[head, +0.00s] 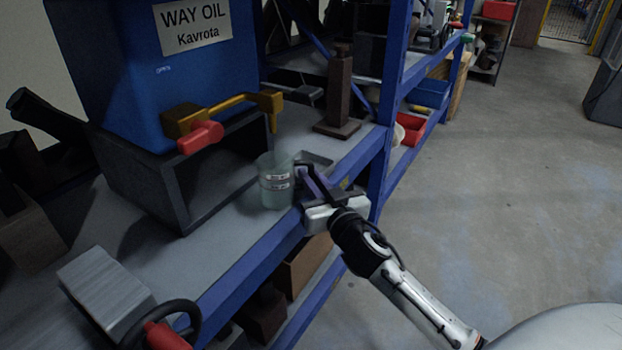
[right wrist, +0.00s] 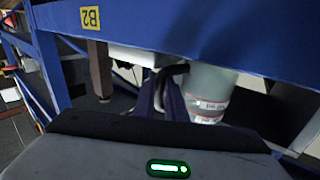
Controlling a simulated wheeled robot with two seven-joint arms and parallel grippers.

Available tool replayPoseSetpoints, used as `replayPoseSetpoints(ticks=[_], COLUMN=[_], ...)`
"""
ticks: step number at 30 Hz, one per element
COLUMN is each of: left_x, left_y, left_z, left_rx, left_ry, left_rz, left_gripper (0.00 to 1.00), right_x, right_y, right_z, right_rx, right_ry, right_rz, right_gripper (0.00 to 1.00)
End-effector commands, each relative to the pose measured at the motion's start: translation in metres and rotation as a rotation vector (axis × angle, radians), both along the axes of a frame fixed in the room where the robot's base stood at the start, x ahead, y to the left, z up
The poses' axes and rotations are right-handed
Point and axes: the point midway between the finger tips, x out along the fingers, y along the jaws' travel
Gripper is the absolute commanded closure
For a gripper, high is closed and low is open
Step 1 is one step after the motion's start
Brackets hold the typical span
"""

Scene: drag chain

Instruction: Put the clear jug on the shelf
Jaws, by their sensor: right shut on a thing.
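The clear jug (head: 275,182) is a pale, see-through vessel with white and red labels, upright near the front edge of the blue-framed shelf (head: 240,215). My right gripper (head: 304,176) is at the jug's right side, shut on it, seemingly at its handle. In the right wrist view the jug (right wrist: 207,97) is just right of my fingers (right wrist: 166,95), close to a blue beam. I cannot tell whether its base touches the shelf board. My left gripper is not in view.
A blue oil tank (head: 185,65) on a dark stand is behind left, with a brass tap and red handle (head: 200,137) jutting out. A brown upright piece (head: 339,95) stands behind. A blue post (head: 388,110) rises to the right. A grey block (head: 105,287) lies front left.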

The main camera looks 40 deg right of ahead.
Motion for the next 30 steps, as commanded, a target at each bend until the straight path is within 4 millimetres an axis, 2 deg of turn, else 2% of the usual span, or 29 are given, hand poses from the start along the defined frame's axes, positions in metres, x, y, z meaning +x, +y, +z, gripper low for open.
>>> replayPoseSetpoints(ticks=[2,3,6,17,20,30], left_x=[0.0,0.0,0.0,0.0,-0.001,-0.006], left_y=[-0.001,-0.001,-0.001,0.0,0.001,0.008], left_z=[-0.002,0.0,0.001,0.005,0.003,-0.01], left_rx=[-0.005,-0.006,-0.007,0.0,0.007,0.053], left_ry=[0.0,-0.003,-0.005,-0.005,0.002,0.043], left_rz=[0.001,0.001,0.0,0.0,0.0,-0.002], left_gripper=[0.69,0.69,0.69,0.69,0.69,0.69], right_x=[0.0,0.0,0.0,-0.001,-0.015,-0.085], right_y=[0.0,0.0,0.0,0.0,0.004,0.017], right_z=[-0.004,-0.003,-0.003,0.003,0.0,0.0], right_rx=[0.002,0.001,0.0,0.0,0.004,0.005], right_ry=[0.0,0.001,0.001,0.001,0.003,0.004], right_rz=[0.0,0.0,0.0,0.0,0.001,-0.002], right_gripper=[1.0,0.82,0.7,0.7,0.7,0.7])
